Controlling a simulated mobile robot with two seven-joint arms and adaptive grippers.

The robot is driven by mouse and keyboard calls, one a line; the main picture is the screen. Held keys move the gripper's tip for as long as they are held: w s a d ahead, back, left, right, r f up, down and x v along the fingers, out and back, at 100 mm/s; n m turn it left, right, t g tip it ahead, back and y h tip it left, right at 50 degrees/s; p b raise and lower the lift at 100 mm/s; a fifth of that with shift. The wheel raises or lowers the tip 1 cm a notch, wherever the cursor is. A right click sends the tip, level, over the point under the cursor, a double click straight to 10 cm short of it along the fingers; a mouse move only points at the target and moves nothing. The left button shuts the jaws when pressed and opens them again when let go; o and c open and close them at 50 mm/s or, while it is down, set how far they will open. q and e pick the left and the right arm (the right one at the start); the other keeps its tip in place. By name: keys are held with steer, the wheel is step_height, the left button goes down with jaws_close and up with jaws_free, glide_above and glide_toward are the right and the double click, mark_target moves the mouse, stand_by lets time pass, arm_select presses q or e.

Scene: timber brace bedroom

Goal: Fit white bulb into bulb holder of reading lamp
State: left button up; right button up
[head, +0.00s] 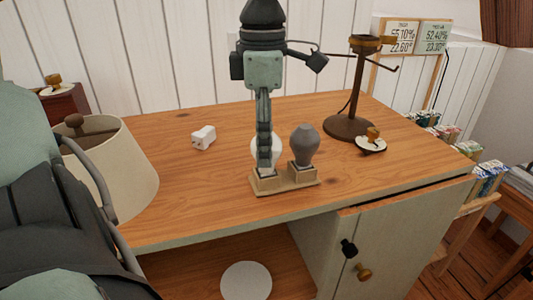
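The white bulb (278,148) stands upright in the left block of a small wooden stand (298,184) on the desk. My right gripper (265,158) points down from above, its fingers in line with the bulb and covering its middle. I cannot tell whether they grip it. The reading lamp (349,127) stands behind to the right, with a dark round base and a thin post. A dark piece on its thin arm, apparently the bulb holder (316,61), shows just right of the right gripper. My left arm fills the left edge; its fingertips cannot be made out.
A grey bulb (304,146) stands in the stand's right block. A cream lampshade (131,177) is at the left, partly behind my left arm. A white block (203,137) and a small brass-topped disc (371,144) lie on the desk (200,185).

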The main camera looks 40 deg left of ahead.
arm_select(q)
step_height(320, 180, down, 3)
steer(key=shift+d+r, duration=0.1)
steer(key=shift+f, duration=0.45)
arm_select(e)
steer(key=shift+w+a, duration=0.1)
steer(key=shift+w, duration=0.2)
steer(key=shift+w, duration=0.1)
arm_select(q)
steer(key=shift+c, duration=1.1)
steer(key=c, duration=1)
steer(key=shift+c, duration=0.4)
